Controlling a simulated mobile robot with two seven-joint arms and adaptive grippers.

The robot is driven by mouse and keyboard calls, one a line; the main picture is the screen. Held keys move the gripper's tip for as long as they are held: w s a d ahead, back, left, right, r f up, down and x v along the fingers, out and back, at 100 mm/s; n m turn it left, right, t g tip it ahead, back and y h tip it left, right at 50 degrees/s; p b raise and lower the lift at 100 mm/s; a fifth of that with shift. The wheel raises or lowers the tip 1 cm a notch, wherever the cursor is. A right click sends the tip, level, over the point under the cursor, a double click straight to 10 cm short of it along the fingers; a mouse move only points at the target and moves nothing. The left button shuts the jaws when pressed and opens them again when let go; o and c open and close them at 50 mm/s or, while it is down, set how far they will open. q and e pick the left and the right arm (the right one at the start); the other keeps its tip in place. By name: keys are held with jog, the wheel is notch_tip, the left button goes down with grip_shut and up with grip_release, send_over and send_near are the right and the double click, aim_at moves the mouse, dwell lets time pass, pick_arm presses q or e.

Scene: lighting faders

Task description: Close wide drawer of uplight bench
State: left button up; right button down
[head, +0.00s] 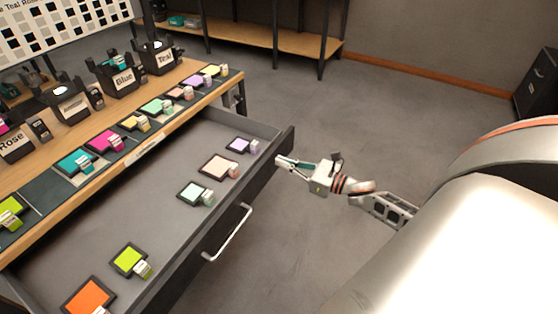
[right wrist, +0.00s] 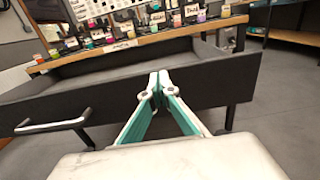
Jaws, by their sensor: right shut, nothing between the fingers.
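The wide drawer (head: 150,220) of the bench is pulled well out in the head view, with its dark front panel (head: 262,184) facing right. A pale bar handle (head: 230,234) sits on that front. The handle (right wrist: 55,124) also shows at the left in the right wrist view. My right gripper (head: 279,161) is shut and empty, close to the far end of the drawer front. In the right wrist view its fingertips (right wrist: 158,80) overlap the dark front panel (right wrist: 205,85); I cannot tell whether they touch it. My left gripper is not in view.
Several coloured swatches with small blocks lie in the drawer, including an orange one (head: 88,296). The wooden bench top (head: 190,70) holds labelled black holders, such as Teal (head: 160,58). A shelf (head: 270,38) stands behind. The floor (head: 330,110) right of the drawer is clear.

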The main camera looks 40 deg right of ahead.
jog(key=shift+x, duration=0.95)
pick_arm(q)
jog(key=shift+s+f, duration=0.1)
